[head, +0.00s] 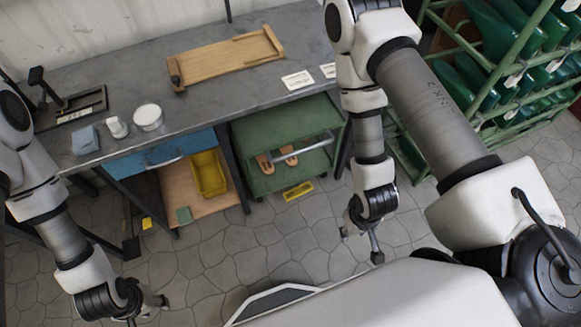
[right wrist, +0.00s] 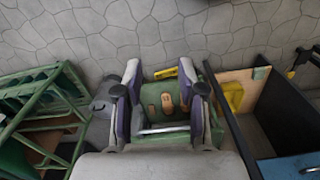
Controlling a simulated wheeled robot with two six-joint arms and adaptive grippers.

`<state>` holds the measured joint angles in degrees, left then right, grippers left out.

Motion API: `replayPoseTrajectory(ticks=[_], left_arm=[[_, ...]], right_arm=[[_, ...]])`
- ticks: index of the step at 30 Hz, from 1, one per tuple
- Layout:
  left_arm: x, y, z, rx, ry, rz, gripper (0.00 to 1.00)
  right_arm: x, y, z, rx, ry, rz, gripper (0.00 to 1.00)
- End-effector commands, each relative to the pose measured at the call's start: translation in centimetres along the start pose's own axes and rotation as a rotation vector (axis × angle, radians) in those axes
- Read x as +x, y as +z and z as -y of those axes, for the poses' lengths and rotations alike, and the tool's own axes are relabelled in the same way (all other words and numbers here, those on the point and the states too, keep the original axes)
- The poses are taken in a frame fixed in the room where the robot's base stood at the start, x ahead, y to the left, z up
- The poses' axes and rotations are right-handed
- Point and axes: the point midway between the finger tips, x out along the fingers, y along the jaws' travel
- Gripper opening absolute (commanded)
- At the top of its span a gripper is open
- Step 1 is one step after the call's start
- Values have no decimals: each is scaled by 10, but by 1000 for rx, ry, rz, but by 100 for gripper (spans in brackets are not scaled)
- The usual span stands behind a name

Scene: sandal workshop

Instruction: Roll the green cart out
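The green cart (head: 262,133) stands under the grey workbench, right of the blue drawer, with a pale bar handle (head: 312,143) across its front. Two tan sandal-like pieces (head: 289,155) are on it. My right gripper (head: 361,246) is in front and to the right of the cart, apart from it. In the right wrist view its two fingers (right wrist: 160,75) are spread, with the cart (right wrist: 150,96) and its handle (right wrist: 163,131) seen between them, nothing gripped. My left gripper (head: 148,311) hangs at the lower left over the floor, fingers apart and empty.
The workbench (head: 225,93) carries a wooden board (head: 225,57), a white jar and cards. A yellow bin (head: 208,173) sits on a low shelf left of the cart. A green rack (head: 490,85) stands at right. Stone floor (head: 250,235) before the cart is mostly clear, with a yellow marker (head: 298,191).

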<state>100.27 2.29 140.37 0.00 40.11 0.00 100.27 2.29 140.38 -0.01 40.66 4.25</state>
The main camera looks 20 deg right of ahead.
Motion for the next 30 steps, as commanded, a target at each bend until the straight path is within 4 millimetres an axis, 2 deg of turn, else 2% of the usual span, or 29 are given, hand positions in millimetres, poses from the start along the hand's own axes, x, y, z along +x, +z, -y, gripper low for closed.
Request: replayPoseTrajectory(ticks=[2, 4, 7, 10, 12, 16, 20, 24, 27, 30], left_arm=[[0, 0, 0, 0, 0, 0, 40], [0, 0, 0, 0, 0, 0, 40], [2, 0, 0, 0, 0, 0, 40], [28, 0, 0, 0, 0, 0, 40], [57, 0, 0, 0, 0, 0, 40], [103, 0, 1, 0, 0, 1, 40], [163, 0, 1, 0, 0, 0, 40], [237, 0, 2, 0, 0, 1, 40], [279, 0, 2, 0, 0, 1, 40], [303, 0, 2, 0, 0, 0, 40]], right_arm=[[0, -8, 4, 96, -20, -37, 43], [2, -26, 14, 197, -76, -99, 43], [4, -66, 34, 357, -214, -206, 43], [22, -113, 51, 527, -403, -301, 43], [38, -149, 60, 640, -558, -359, 43], [55, -201, 63, 785, -812, -422, 43], [78, -246, 53, 869, -1049, -471, 43], [114, -283, 24, 878, -1236, -550, 43], [142, -298, -1, 877, -1273, -614, 43], [159, -303, -17, 905, -1281, -650, 43]])
